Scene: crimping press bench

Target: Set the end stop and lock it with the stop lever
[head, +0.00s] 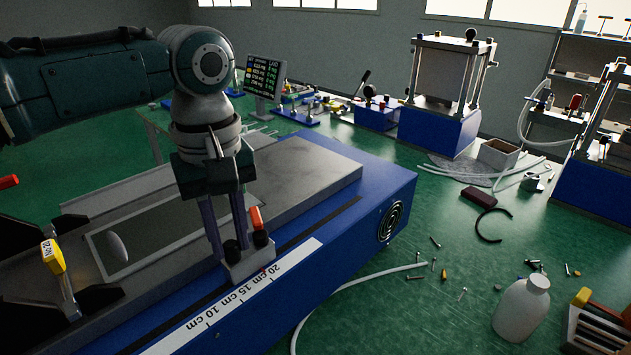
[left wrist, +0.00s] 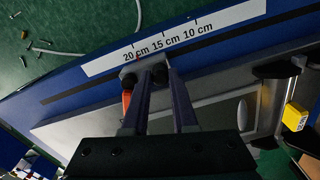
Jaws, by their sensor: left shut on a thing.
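The end stop (head: 250,265) is a small grey block on the blue bench edge, beside the white ruler strip (head: 240,300) marked 10, 15 and 20 cm. It sits close to the 20 cm label; its exact reading is too small to tell. My left gripper (head: 246,242) points down and is shut on the end stop, its dark fingertips at the block. The stop lever (head: 256,218) has an orange-red handle that stands up just behind the fingers. The lever also shows in the left wrist view (left wrist: 126,103), beside a finger. My right gripper is not in view.
A yellow-tagged clamp handle (head: 52,257) stands at the left, by a sunken panel in the grey bed. A white bottle (head: 522,307), screws and a dark ring (head: 490,226) lie to the right on the green surface. A white hose (head: 350,290) curves past the blue base.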

